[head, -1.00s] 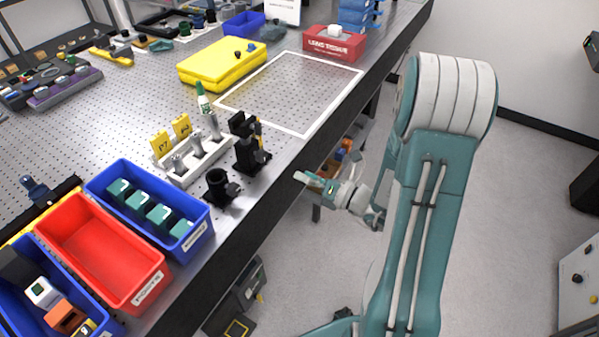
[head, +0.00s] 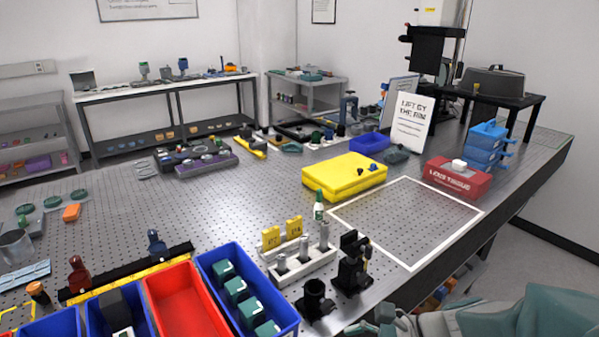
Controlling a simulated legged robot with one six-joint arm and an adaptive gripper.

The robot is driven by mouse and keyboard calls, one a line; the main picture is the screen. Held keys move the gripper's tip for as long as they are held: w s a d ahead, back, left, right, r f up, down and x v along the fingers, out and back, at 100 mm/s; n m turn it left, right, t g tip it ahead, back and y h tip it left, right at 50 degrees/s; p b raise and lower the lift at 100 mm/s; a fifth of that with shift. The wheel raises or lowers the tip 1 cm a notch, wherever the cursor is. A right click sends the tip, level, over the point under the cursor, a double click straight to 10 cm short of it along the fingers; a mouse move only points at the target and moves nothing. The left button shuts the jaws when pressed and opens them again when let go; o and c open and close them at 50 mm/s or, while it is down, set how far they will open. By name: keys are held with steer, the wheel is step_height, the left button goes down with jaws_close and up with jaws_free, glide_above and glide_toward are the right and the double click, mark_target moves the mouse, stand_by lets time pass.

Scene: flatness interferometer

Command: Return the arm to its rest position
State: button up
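My arm (head: 540,312), teal and pale grey, shows at the bottom right corner, low and partly cut off by the lower edge of the head view. My gripper (head: 362,328) is at the bottom edge, just off the front edge of the optical table (head: 405,290). Only a small part of it shows, and its fingers are too small and cropped to tell open from shut. No held object can be made out.
Near the gripper stand black mounts (head: 352,265), a white post holder (head: 305,266), a blue bin (head: 272,297) with teal blocks and a red bin (head: 185,300). A yellow case (head: 340,176) and a red tissue box (head: 458,178) lie farther back. The white-outlined area (head: 405,215) is empty.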

steer(key=s+d+r+n+t+h, duration=0.3)
steer(key=s+d+r+n+h, duration=0.3)
steer(key=n+h, duration=0.5)
step_height(320, 180, up, 2)
steer(key=s+n, duration=0.1)
steer(key=n, duration=0.5)
steer(key=shift+r+n+t+h, duration=0.15)
steer(key=shift+n+t+h, duration=0.15)
steer(key=shift+n+t, duration=0.1)
